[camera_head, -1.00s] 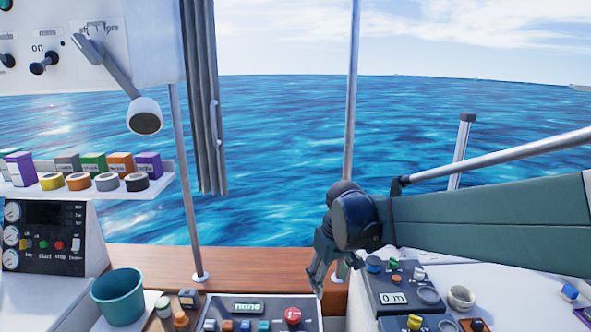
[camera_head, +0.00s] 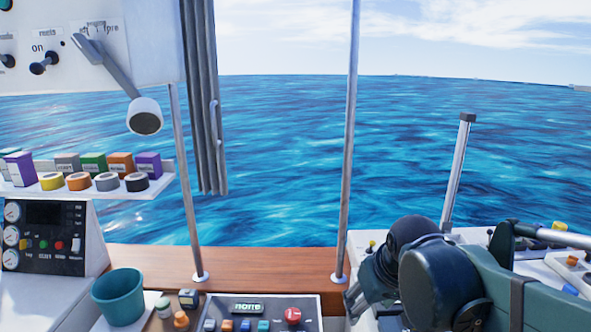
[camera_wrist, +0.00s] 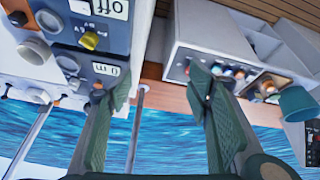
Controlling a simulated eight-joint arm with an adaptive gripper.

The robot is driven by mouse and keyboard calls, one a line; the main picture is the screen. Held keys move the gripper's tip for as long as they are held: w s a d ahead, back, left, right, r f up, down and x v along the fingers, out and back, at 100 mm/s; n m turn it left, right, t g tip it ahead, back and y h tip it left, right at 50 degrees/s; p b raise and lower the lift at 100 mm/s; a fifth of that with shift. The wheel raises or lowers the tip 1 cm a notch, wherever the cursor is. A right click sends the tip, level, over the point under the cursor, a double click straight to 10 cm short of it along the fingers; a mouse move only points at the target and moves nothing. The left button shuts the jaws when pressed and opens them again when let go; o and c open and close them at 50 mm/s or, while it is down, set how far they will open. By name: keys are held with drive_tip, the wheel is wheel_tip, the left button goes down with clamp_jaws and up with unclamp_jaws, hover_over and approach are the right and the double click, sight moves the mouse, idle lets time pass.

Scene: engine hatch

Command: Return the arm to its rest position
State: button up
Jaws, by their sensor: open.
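My gripper (camera_wrist: 165,85) shows in the wrist view with its two green fingers wide apart and nothing between them. In the head view my gripper (camera_head: 352,300) is at the lower right, partly hidden by my own wrist and arm. Its fingers point down and left, beside the console with the red knob. My arm folds back toward the right edge of the head view, low over the white right-hand counter.
A console with a red knob (camera_head: 292,315) stands at bottom centre, with a teal bucket (camera_head: 118,297) to its left. A wooden ledge (camera_head: 260,263) and thin upright posts (camera_head: 350,150) border the sea. A white counter (camera_head: 545,268) with small controls lies right.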

drive_tip(key=s+d+f+m+t, duration=0.2)
drive_tip(key=s+d, duration=0.2)
drive_tip(key=s, duration=0.7)
drive_tip(key=shift+d+f, duration=0.15)
drive_tip(key=shift+d, duration=0.05)
wheel_tip(320, 180, down, 5)
drive_tip(key=b, duration=0.5)
drive_tip(key=shift+c, duration=0.3)
idle(1.1)
